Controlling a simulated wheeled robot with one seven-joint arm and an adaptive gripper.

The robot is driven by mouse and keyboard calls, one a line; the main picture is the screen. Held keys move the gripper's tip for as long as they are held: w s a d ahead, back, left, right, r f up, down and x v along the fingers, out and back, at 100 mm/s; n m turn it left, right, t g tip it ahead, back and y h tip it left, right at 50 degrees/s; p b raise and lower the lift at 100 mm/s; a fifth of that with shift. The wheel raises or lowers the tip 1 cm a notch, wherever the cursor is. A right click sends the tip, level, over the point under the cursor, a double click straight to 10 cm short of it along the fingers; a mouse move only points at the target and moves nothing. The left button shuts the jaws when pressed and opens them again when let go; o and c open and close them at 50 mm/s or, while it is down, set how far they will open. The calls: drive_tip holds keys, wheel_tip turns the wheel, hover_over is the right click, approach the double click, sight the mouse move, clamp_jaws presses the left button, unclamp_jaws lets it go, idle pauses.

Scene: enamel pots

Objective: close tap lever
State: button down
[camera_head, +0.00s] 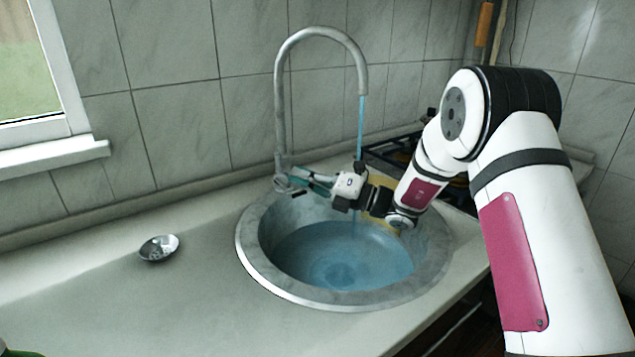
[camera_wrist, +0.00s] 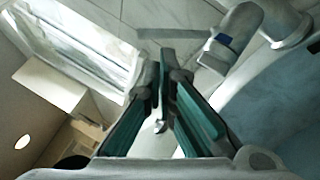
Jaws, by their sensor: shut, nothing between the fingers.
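The grey curved tap (camera_head: 281,110) rises behind the round sink, and a thin blue water stream (camera_head: 361,125) runs from its spout. My gripper (camera_head: 292,182) is at the foot of the tap, pointing left, with its teal fingers by the small round lever fitting (camera_head: 281,184). Contact cannot be told. The gripper also shows in the wrist view (camera_wrist: 164,72), its fingers shut together with nothing held. In that view a grey tap part (camera_wrist: 238,38) with a blue mark is right of the fingertips. The lever's exact position is unclear.
The sink (camera_head: 252,262) holds blue water below my arm. A small metal bowl (camera_head: 159,248) sits on the counter (camera_head: 100,300) left of the sink. A tiled wall stands close behind the tap. A dark stove (camera_head: 395,150) is behind my arm.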

sight(279, 163)
drive_tip(key=shift+x, duration=1.65)
drive_tip(key=shift+r, duration=0.15)
drive_tip(key=shift+w+r+m+p, duration=0.15)
drive_tip(key=shift+m+p, duration=0.25)
drive_tip(key=shift+p, duration=0.1)
drive_tip(key=shift+w+r+m+h+p, duration=0.4)
drive_tip(key=shift+m+p, duration=0.3)
drive_tip(key=shift+p, duration=0.15)
